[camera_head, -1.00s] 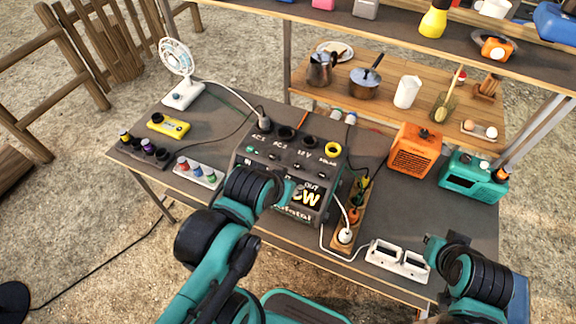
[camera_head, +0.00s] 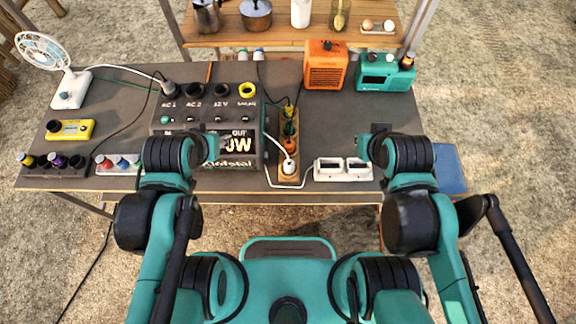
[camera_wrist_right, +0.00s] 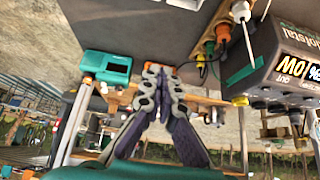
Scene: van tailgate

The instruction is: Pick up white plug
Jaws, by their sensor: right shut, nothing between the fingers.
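The white plug (camera_head: 289,166) sits in the front socket of a wooden power strip (camera_head: 287,180), with a white cord rising from it. It also shows at the top of the right wrist view (camera_wrist_right: 240,11). My right gripper (camera_head: 358,143) is to the right of the plug, apart from it, above the table's front part. In the right wrist view its fingers (camera_wrist_right: 160,72) are together and empty. My left gripper (camera_head: 222,143) is in front of the power station, to the left of the plug. Its fingers are too small and partly hidden to judge.
The power station (camera_head: 252,160) stands left of the strip, and a white double box (camera_head: 343,178) lies to its right. Green and orange plugs (camera_head: 289,130) fill the strip farther back. An orange box (camera_head: 326,64) and teal radio (camera_head: 386,72) stand behind. Table between is clear.

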